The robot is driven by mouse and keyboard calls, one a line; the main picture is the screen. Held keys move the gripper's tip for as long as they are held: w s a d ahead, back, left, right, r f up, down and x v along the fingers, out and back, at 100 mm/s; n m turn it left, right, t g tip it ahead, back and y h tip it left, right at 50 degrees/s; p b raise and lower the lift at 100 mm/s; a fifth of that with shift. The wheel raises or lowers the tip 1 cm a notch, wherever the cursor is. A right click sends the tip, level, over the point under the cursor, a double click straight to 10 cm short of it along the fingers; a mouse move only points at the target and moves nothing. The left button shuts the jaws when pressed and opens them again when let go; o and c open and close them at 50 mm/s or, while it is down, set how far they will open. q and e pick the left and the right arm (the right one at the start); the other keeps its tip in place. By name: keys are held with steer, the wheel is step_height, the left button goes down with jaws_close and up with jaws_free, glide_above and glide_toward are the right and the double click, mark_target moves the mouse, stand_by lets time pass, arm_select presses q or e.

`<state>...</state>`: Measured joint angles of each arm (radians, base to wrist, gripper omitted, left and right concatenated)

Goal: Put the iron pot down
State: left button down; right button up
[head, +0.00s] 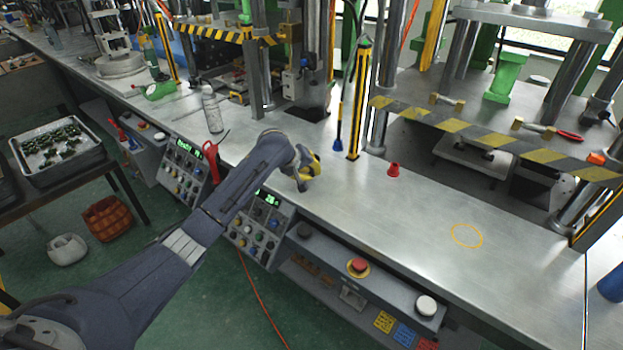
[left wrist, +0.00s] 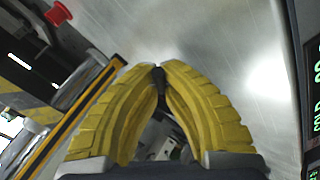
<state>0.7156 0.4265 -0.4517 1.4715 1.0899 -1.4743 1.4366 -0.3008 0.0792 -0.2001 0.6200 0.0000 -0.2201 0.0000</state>
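No iron pot can be made out in either view. My left gripper (head: 310,167) is low over the steel bench top, close to its front edge and above the control panels. In the left wrist view its yellow fingers (left wrist: 159,68) curve together and their tips meet. A small dark patch shows between the tips; I cannot tell what it is. No pot shows in or below the fingers. A thin yellow ring (head: 467,235) is marked on the bare bench at the right. My right gripper is out of view.
A small red cone-shaped piece (head: 393,169) stands on the bench right of my left gripper. A clear bottle (head: 212,110) stands to the left. A striped yellow-black post (head: 358,100) and press frame stand behind. The bench around the ring is clear.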

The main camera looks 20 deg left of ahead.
arm_select(q)
steer(key=shift+f, duration=1.5)
steer(key=c, duration=1.6)
jaws_free()
steer(key=shift+f, duration=0.1)
steer(key=v, duration=1.2)
